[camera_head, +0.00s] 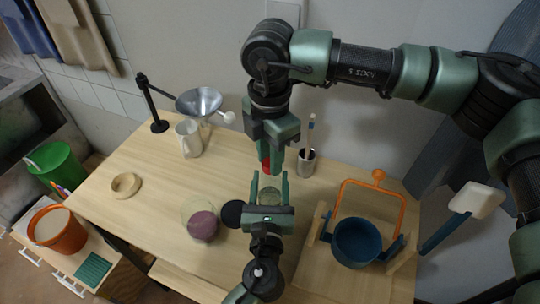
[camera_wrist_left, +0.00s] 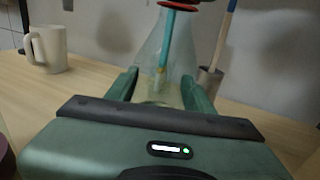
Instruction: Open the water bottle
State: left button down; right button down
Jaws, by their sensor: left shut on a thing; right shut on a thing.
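The clear water bottle (camera_head: 270,197) stands upright on the wooden table, wide at the base and narrow at the top. My left gripper (camera_head: 269,186) is shut on its body from the near side; the wrist view shows a finger on each side of the glass (camera_wrist_left: 150,60). My right gripper (camera_head: 270,165) points down above the bottle and is shut on a red cap (camera_head: 266,166). A red ring (camera_wrist_left: 180,4) shows at the bottle's top in the wrist view. I cannot tell whether the cap is seated or lifted. A teal rod shows in or through the glass.
A purple jar (camera_head: 203,226) is close on the left, a blue pot (camera_head: 357,243) with orange handle on the right. A white mug (camera_head: 188,139) and funnel (camera_head: 199,102) stand back left.

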jog(key=n, duration=0.8)
jog(key=shift+n, duration=0.3)
jog(key=n, duration=1.2)
jog(key=shift+r+n, duration=0.1)
jog(key=shift+n, duration=0.2)
jog(key=n, duration=1.2)
jog(key=shift+n, duration=0.3)
jog(key=n, duration=1.7)
jog(key=shift+r, duration=0.2)
jog(key=shift+r, duration=0.95)
